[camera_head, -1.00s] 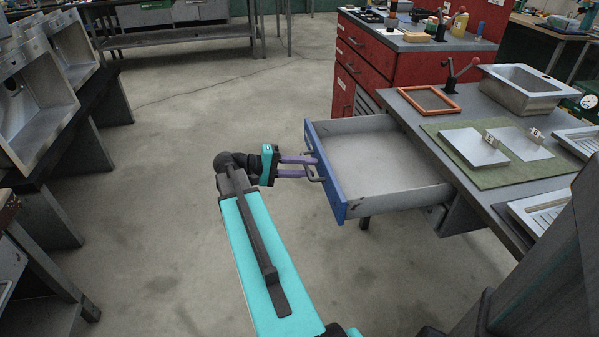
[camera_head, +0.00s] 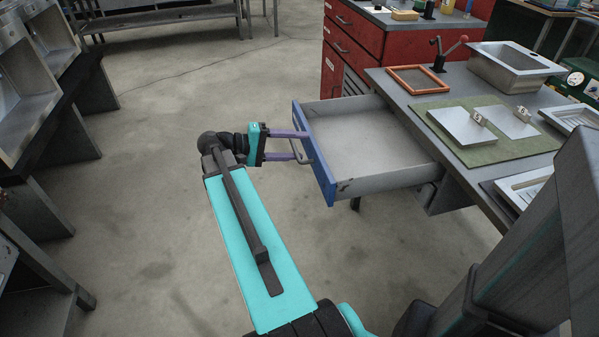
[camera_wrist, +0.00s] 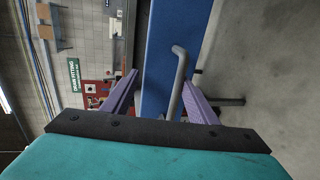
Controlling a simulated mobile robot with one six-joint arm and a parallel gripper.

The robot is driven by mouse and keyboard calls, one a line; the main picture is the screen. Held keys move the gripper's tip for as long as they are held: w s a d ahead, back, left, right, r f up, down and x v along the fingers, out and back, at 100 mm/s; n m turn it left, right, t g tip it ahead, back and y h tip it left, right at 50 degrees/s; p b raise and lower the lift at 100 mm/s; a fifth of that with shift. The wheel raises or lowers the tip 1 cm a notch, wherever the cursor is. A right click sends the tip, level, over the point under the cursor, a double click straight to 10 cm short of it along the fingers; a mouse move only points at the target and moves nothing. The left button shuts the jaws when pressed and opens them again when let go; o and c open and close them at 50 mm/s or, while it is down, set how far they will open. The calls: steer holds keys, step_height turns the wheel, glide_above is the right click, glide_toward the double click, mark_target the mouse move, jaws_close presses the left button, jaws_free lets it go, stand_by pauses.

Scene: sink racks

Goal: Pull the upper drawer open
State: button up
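The upper drawer (camera_head: 375,184) is pulled far out of the workbench, with a blue front (camera_head: 314,160) and an empty grey inside. A grey bar handle (camera_head: 307,156) is on its front; it also shows in the wrist view (camera_wrist: 175,85). My gripper (camera_head: 304,145) is at the handle, its two purple fingers spread apart. In the wrist view the gripper (camera_wrist: 163,95) has one finger on each side of the handle, with a clear gap on the left; contact on the right cannot be told.
The workbench top (camera_head: 400,92) carries an orange frame (camera_head: 417,79), a sink basin (camera_head: 515,68) and a green mat (camera_head: 480,152) with white pieces. A red cabinet (camera_head: 355,40) stands behind. The floor left of the drawer is clear.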

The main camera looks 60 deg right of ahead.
mark_target(318, 160)
steer(key=shift+o, duration=0.5)
steer(key=s+a, duration=0.1)
steer(key=s+a+r, duration=0.1)
steer(key=a, duration=0.1)
steer(key=s+a, duration=0.1)
steer(key=s, duration=0.1)
steer(key=shift+a+r, duration=0.3)
steer(key=shift+a, duration=0.1)
steer(key=shift+w+r+p, duration=0.15)
steer(key=shift+r+p, duration=0.05)
steer(key=shift+p, duration=0.45)
steer(key=shift+c, duration=0.2)
steer(key=shift+p, duration=0.65)
steer(key=shift+o, duration=0.2)
steer(key=shift+p, duration=0.6)
steer(key=shift+a+p, duration=0.1)
steer(key=shift+p, duration=0.45)
steer(key=shift+c, duration=0.2)
steer(key=shift+a+p, duration=0.1)
steer(key=shift+p, duration=0.2)
steer(key=shift+c, duration=1.1)
steer(key=shift+p, duration=0.55)
steer(key=shift+s+a+f+p, duration=0.15)
steer(key=shift+s+a+p, duration=0.1)
steer(key=shift+p, duration=0.95)
steer(key=s+a+p, duration=0.1)
steer(key=p, duration=0.4)
steer(key=shift+a+p, duration=0.1)
steer(key=shift+p, duration=0.3)
